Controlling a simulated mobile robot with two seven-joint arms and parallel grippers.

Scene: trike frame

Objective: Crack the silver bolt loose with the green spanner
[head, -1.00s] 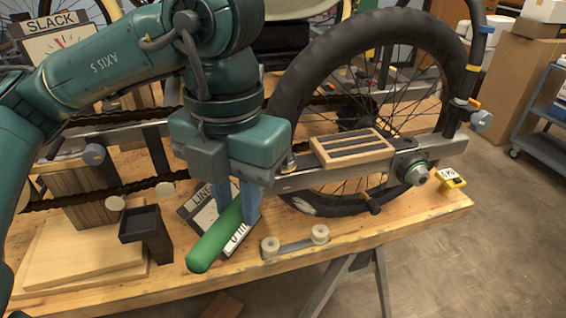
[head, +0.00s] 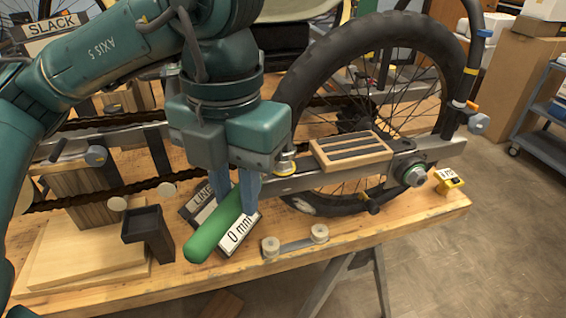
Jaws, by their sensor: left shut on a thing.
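The green spanner (head: 212,229) shows as a thick green handle, tilted with its rounded end toward the bench's front edge. My left gripper (head: 236,198) is shut on it from above; its blue fingers sit at the handle's upper end. The spanner's head is hidden behind the fingers and gripper body. A smaller silver and yellow fitting (head: 286,162) is beside my gripper on the bar. I cannot tell which is the task's bolt. My right gripper is out of view.
A "0 mm" card (head: 238,233) lies by the handle. A dark block cup (head: 148,234) stands left, and a small metal link with two white rollers (head: 294,241) lies in front. A slotted wooden block (head: 350,150) rests on the bar. The large wheel (head: 291,90) stands behind.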

